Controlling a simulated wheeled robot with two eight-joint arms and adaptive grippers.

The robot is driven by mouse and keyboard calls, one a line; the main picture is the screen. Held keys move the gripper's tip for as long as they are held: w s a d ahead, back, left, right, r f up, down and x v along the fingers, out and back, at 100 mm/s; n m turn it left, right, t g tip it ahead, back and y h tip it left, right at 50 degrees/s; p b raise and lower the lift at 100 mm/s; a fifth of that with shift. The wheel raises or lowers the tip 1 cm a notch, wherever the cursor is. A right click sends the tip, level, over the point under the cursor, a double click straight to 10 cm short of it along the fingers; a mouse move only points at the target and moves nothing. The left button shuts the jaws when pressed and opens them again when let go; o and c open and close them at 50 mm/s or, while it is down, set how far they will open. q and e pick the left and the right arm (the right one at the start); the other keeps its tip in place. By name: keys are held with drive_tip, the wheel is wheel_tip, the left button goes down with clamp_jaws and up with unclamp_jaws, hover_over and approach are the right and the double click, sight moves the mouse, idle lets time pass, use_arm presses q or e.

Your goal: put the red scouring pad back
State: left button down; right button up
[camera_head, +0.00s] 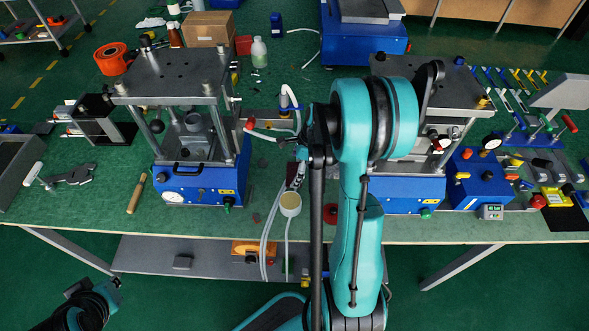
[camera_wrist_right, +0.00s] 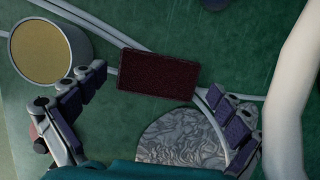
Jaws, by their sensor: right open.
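The red scouring pad (camera_wrist_right: 158,75) is a dark red rectangular block in the right wrist view. It lies over pale hoses on the green bench. My right gripper (camera_wrist_right: 155,84) is open, with one finger to each side of the pad and the pad just ahead of the fingertips. I see no clear contact between them. In the head view my right gripper (camera_head: 298,175) is small and partly hidden by my arm, and I cannot make out the pad there. My left arm's end (camera_head: 88,304) shows at the lower left, below the bench edge; its fingers are not clear.
A round container with a yellowish top (camera_wrist_right: 40,50) stands close to the left finger. A grey crumpled disc (camera_wrist_right: 182,140) lies by the right finger. Pale hoses (camera_head: 268,235) hang over the front edge. Presses (camera_head: 195,186) flank the spot. The bench front at left is fairly clear.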

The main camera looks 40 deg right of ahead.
use_arm(q)
wheel_tip(320, 180, up, 4)
drive_tip(key=p, duration=0.4)
drive_tip(key=shift+r, duration=0.2)
use_arm(e)
drive_tip(key=v, duration=1.1)
drive_tip(key=shift+r, duration=0.2)
use_arm(q)
drive_tip(key=shift+s, duration=0.1)
use_arm(e)
drive_tip(key=shift+s, duration=0.15)
